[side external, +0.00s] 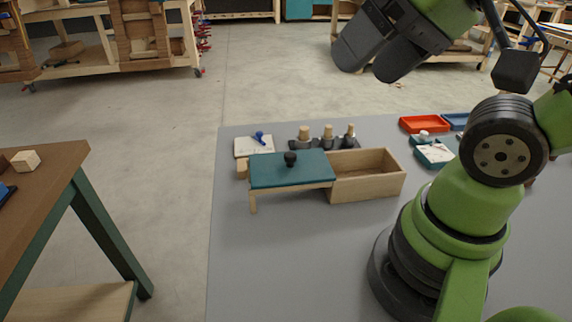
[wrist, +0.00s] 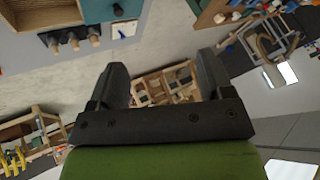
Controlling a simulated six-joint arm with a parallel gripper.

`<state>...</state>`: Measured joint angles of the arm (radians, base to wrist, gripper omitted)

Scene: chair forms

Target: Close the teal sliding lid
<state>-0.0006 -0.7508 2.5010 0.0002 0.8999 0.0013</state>
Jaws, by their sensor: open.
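The teal sliding lid (side external: 300,169) with a black knob (side external: 290,158) is slid to the left of a wooden box (side external: 370,186) in the side view. The right part of the box is uncovered, and its inside looks empty. A thin wooden support (side external: 253,202) stands under the lid's left end. My gripper (side external: 372,72) is high above the table, well away from the lid, open and empty. In the wrist view my gripper (wrist: 165,75) shows two spread dark fingers, with the teal lid (wrist: 100,9) and the box (wrist: 45,14) at the top left edge.
Behind the box stand several wooden pegs in a dark holder (side external: 322,143) and a white pad with a blue item (side external: 255,144). A red tray (side external: 423,124) lies at the back right. The grey table (side external: 300,260) is clear in front of the box.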

